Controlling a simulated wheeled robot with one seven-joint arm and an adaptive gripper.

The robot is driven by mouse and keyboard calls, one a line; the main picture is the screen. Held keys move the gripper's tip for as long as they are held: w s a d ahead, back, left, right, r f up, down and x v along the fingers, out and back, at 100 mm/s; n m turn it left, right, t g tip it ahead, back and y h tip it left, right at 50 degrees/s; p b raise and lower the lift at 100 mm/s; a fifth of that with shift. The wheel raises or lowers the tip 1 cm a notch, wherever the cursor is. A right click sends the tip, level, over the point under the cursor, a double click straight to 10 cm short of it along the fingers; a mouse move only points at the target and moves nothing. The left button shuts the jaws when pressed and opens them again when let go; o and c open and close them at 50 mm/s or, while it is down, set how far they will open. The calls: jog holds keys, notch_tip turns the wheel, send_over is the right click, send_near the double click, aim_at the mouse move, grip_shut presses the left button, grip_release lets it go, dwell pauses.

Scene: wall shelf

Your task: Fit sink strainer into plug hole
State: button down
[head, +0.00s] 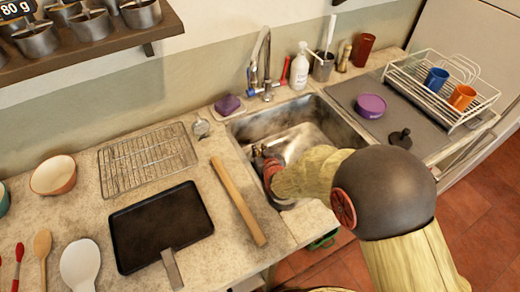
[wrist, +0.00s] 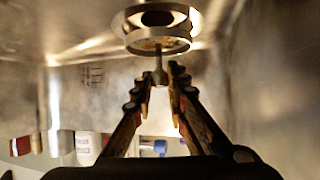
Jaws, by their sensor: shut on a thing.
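The steel sink (head: 305,132) is in the middle of the head view, and my gripper (head: 262,160) reaches down into its basin. In the wrist view my gripper (wrist: 161,82) is shut on the thin stem of the metal sink strainer (wrist: 160,46). The strainer's round body is beyond the fingertips. The plug hole (wrist: 156,17), a pale ring with a dark middle, shows just past the strainer and partly overlaps it in the picture. I cannot tell whether they touch. My arm hides part of the basin in the head view.
The tap (head: 263,65) stands behind the basin, by a white soap bottle (head: 299,70) and a purple sponge (head: 228,105). A rolling pin (head: 238,200) and black pan (head: 160,225) lie left. A grey mat (head: 372,108) with a black plug (head: 401,138) lies right.

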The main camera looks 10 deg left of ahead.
jog(key=shift+f+b, duration=0.75)
jog(key=shift+f, duration=0.2)
